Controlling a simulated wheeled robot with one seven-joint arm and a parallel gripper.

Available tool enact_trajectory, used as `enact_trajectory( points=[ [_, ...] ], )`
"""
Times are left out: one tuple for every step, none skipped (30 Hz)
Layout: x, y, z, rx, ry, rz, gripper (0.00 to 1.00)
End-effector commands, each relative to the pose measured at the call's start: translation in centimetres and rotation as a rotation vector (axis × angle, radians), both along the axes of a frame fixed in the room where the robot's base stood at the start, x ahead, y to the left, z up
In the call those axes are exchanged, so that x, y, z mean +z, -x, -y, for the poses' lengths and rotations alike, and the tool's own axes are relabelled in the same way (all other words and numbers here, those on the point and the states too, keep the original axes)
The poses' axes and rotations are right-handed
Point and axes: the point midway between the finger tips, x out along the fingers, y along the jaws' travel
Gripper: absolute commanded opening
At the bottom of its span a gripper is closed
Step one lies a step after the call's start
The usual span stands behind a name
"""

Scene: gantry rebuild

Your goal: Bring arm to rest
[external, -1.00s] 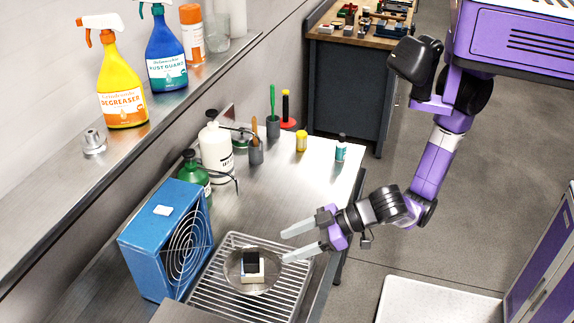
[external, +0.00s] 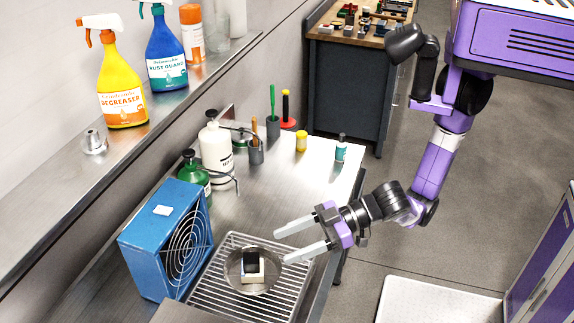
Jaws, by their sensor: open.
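My arm (external: 432,165) reaches in from the upper right, with its elbow bent and its end over the front edge of the steel bench. My gripper (external: 279,246) is open and empty, its two pale fingers pointing left. The fingers are near the right rim of a round metal dish (external: 235,279) and look to be above it in the picture; their exact height I cannot tell. In the dish sits a small block (external: 252,268), dark on top and cream below. The dish stands on a wire rack (external: 205,298).
A blue fan (external: 150,240) stands left of the rack. A white bottle (external: 216,152), green bottle (external: 192,175), yellow jar (external: 301,141) and teal bottle (external: 341,149) stand farther back. A shelf (external: 60,185) holds spray bottles. Open floor (external: 470,220) lies right of the bench.

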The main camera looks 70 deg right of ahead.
Motion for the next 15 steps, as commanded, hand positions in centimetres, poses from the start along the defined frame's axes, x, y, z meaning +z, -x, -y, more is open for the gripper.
enact_trajectory(
  points=[
    [-0.3,0.2,0.2,0.035,-0.012,0.027,0.58],
    [-0.3,0.3,0.4,0.055,-0.023,0.045,0.58],
    [-0.4,0.3,0.8,0.077,-0.035,0.069,0.58],
    [-0.7,0.3,1.3,0.091,-0.044,0.084,0.58],
    [-1.0,0.3,1.9,0.103,-0.052,0.1,0.58],
    [-1.3,0.2,2.9,0.113,-0.063,0.118,0.58],
    [-1.7,0.1,3.7,0.119,-0.072,0.131,0.58],
    [-2.0,0.0,4.6,0.123,-0.079,0.143,0.58],
    [-2.6,0.0,5.9,0.124,-0.088,0.157,0.58],
    [-2.9,0.0,6.9,0.124,-0.096,0.167,0.58],
    [-3.3,-0.1,8.0,0.12,-0.102,0.177,0.58],
    [-3.7,-0.1,9.6,0.113,-0.111,0.19,0.58],
    [-4.1,0.0,10.7,0.106,-0.117,0.198,0.58],
    [-4.4,0.0,12.0,0.096,-0.123,0.205,0.58],
    [-4.8,0.1,13.6,0.083,-0.13,0.214,0.58]
  ],
)
